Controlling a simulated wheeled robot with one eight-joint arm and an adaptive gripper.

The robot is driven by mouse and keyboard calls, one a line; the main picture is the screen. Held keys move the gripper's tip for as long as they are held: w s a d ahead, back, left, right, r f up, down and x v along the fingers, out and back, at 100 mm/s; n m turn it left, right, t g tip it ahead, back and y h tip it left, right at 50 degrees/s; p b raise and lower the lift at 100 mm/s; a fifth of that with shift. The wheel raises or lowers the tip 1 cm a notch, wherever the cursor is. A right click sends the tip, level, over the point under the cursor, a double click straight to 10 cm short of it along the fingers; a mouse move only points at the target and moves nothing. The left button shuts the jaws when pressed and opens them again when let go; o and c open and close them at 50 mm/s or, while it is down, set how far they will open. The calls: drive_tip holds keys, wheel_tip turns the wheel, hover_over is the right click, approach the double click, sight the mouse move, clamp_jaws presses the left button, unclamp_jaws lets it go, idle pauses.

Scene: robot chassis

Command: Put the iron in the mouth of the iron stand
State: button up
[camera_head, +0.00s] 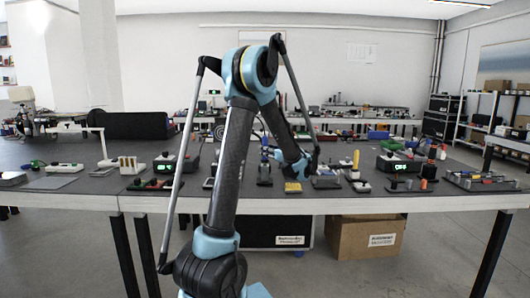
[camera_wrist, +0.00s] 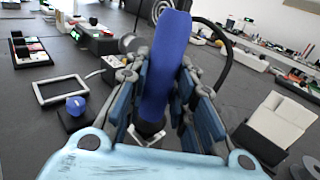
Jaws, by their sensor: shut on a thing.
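My gripper (camera_wrist: 164,72) is shut on the iron (camera_wrist: 168,50) in the wrist view, its pads on both sides of the thick blue handle. The handle's far end points up the picture, and a black cord curves off to the right. A dark collar shows under the handle between the fingers, above a small pale piece. The tip is hidden by my gripper. In the head view my arm's wrist (camera_head: 292,160) reaches down over the middle of the table. I cannot pick out the iron stand or its mouth for certain in either view.
The dark table (camera_head: 120,162) is crowded. A yellow block (camera_head: 293,187) sits near the front edge.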

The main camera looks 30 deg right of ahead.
drive_tip(key=shift+f, duration=0.9)
drive_tip(key=o, duration=1.1)
drive_tip(key=shift+s, duration=0.15)
drive_tip(key=v, duration=1.1)
drive_tip(key=shift+s+d, duration=0.2)
drive_tip(key=shift+s, duration=0.1)
drive_tip(key=shift+r, duration=5)
